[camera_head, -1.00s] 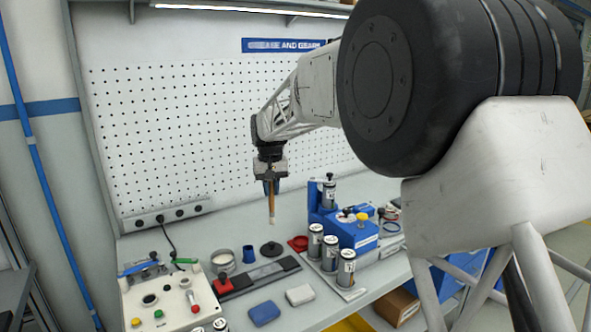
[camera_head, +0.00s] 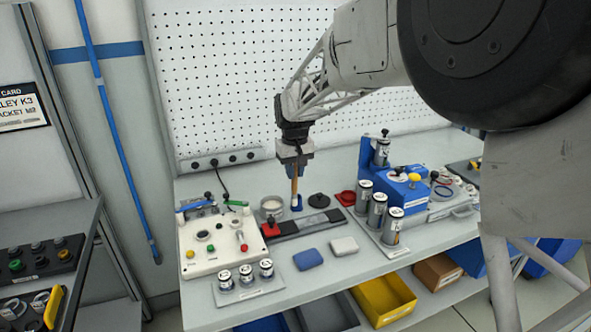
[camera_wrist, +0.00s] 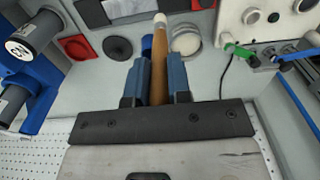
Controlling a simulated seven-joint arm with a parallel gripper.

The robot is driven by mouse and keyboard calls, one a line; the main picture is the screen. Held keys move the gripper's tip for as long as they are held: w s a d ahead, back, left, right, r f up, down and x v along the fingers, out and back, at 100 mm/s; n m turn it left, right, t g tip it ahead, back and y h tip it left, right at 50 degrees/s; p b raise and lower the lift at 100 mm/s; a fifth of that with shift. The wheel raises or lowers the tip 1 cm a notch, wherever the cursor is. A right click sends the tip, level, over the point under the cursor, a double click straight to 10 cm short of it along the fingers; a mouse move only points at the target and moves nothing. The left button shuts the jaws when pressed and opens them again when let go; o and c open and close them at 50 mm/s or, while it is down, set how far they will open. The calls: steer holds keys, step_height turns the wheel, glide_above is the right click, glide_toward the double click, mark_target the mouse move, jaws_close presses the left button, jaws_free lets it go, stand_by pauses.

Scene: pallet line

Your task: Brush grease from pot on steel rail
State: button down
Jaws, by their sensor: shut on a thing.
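My gripper (camera_head: 294,162) is shut on the wooden handle of a brush (camera_wrist: 159,70), between its two blue fingers. The brush hangs upright, with its pale tip (camera_wrist: 160,18) down. In the head view the brush's lower end overlaps the small blue cup (camera_head: 298,209); I cannot tell whether it is in the cup or in front of it. The grease pot (camera_head: 271,208), a grey tin with pale contents, stands open just left of the cup. The steel rail (camera_head: 306,222) lies on a dark base in front of them, with a red block at its left end.
A black round lid (camera_head: 319,201) and a red dish (camera_head: 346,198) lie right of the cup. Several labelled canisters (camera_head: 377,209) and a blue fixture (camera_head: 404,190) stand further right. A white control panel (camera_head: 215,245) is at left. Blue (camera_head: 308,259) and white (camera_head: 344,245) pads lie in front.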

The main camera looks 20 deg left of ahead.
mark_target(295, 190)
steer(key=shift+f, duration=3.4)
steer(key=shift+w+d+f, duration=0.6)
steer(key=shift+w+d, duration=3.7)
steer(key=shift+w, duration=0.05)
steer(key=shift+s+a, duration=4.35)
steer(key=shift+s, duration=0.05)
steer(key=shift+r, duration=4.05)
steer(key=shift+d+f, duration=0.1)
